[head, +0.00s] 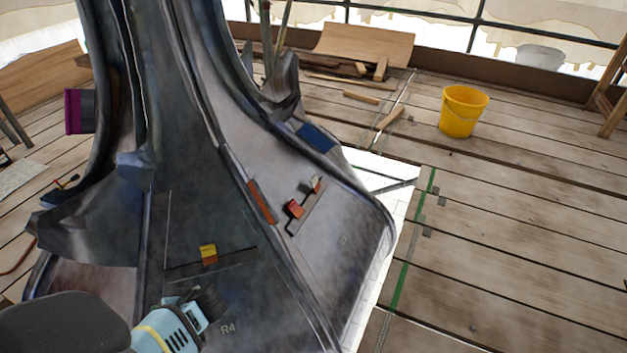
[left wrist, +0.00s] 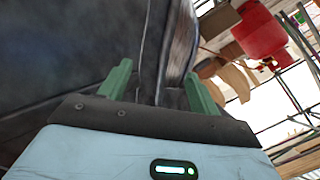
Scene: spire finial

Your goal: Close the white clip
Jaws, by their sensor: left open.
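The spire's dark metal skirt (head: 330,265) fills the left and middle of the head view. A small pale piece with a reddish side, which looks like the white clip (head: 316,184), sits at the upper end of a dark strip on the right face. It is too small to tell whether it is open or shut. My left gripper (head: 208,300) is over the lower front face, below and left of that piece and apart from it. In the left wrist view its green fingers (left wrist: 160,90) are spread and empty, with dark metal beyond. My right gripper is not in view.
A red clip (head: 295,208) sits on the same strip, beside an orange-brown bar (head: 261,201). A yellow clip (head: 208,253) is on the front face above my left gripper. A yellow bucket (head: 463,111) stands on the plank floor, with open room around it.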

